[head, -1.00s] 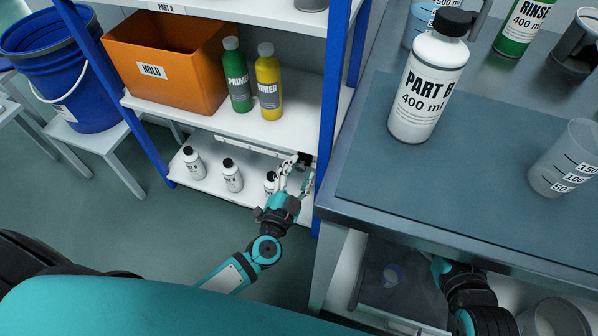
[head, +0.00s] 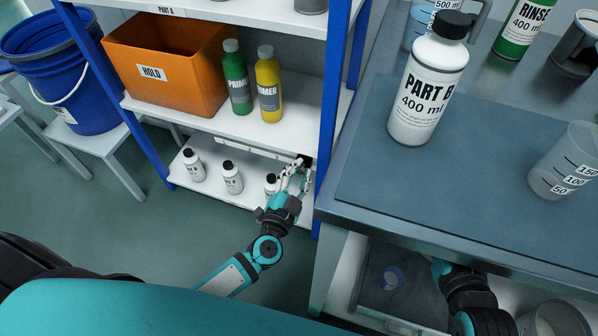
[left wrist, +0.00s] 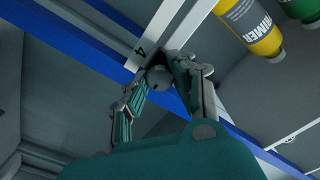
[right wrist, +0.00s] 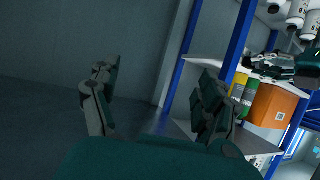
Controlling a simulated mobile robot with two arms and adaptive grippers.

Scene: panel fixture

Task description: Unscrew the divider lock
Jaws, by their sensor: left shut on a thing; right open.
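The divider lock (left wrist: 159,78) is a round grey knob at the end of a white divider bar (head: 245,148) on the blue-posted shelf rack. In the left wrist view it sits between my left fingertips, under a label reading 4. My left gripper (head: 297,172) is shut on the knob; the fingers partly cover it in the head view. It also shows in the left wrist view (left wrist: 168,80). My right gripper (right wrist: 157,85) is open and empty, away from the rack; in the head view only its arm shows, low at the right.
Small white bottles (head: 232,177) stand on the bottom shelf, one close to my left gripper. Green (head: 237,80) and yellow (head: 268,88) primer bottles and an orange bin (head: 165,65) fill the shelf above. A steel bench (head: 480,170) stands right of the rack.

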